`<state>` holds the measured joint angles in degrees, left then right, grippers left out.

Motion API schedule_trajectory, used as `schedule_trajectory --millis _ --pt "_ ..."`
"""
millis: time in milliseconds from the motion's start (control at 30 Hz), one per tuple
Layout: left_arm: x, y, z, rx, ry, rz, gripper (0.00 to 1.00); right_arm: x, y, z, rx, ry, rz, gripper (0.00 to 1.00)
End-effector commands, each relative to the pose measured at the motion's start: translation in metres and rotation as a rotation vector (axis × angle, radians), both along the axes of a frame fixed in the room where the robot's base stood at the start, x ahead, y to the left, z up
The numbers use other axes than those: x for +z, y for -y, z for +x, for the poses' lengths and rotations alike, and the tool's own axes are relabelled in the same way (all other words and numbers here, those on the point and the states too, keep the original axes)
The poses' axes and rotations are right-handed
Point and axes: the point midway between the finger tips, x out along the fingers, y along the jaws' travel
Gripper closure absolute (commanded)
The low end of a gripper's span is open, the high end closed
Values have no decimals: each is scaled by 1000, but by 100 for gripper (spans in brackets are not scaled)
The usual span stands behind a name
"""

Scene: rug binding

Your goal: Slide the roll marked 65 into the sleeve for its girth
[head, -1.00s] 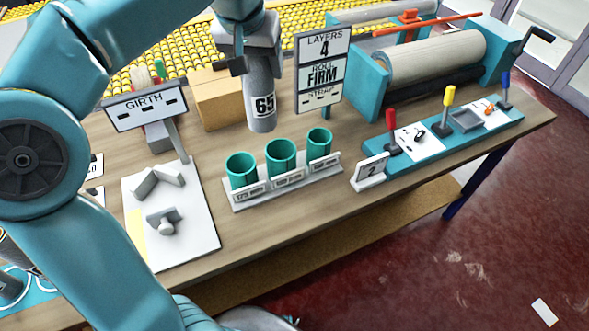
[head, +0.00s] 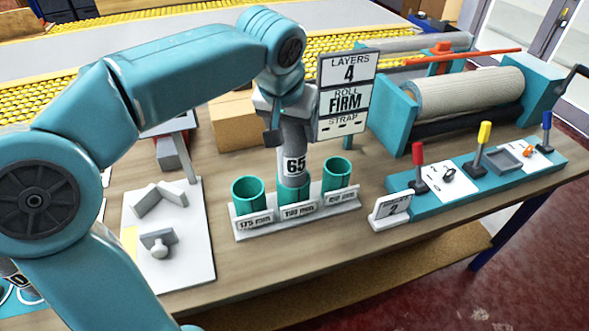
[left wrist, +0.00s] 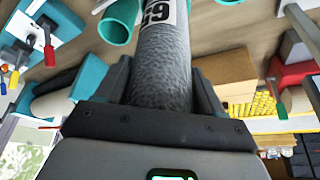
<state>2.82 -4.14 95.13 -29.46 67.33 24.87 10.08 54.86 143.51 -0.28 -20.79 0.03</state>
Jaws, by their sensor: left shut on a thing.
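The grey roll marked 65 (head: 295,143) hangs upright in my left gripper (head: 288,118), which is shut on its upper part. In the left wrist view the roll (left wrist: 166,65) lies between the two dark fingers. Its lower end overlaps the mouth of the middle teal sleeve (head: 293,194); I cannot tell whether it is inside or just above. The left sleeve (head: 248,194), labelled 175 mm, and the right sleeve (head: 337,174) look empty. The middle and right labels are blurred. My right gripper is not in view.
A sign (head: 346,96) reading LAYERS 4, ROLL FIRM stands close behind the roll. A cardboard box (head: 228,118) is behind left. A teal lever panel (head: 470,180) and number card (head: 391,208) stand to the right. A white board (head: 185,255) with grey pieces lies left.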

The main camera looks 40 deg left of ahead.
Motion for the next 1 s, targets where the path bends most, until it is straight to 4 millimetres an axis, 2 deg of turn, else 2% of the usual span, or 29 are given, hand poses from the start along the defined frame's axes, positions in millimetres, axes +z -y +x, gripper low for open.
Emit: schedule_trajectory --millis 33,100,267,500,967,1000 --pt "-16 0 0 0 -2 0 90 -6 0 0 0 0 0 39" --pt "-29 0 1 1 -2 0 90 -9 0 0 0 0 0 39" --pt "-43 0 3 -1 1 1 90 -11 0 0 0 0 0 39" --pt "-81 1 4 0 -1 0 90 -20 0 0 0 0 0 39" --pt "-90 1 4 -1 1 0 90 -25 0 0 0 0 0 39" --pt "-88 1 4 -1 1 0 19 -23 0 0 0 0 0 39"
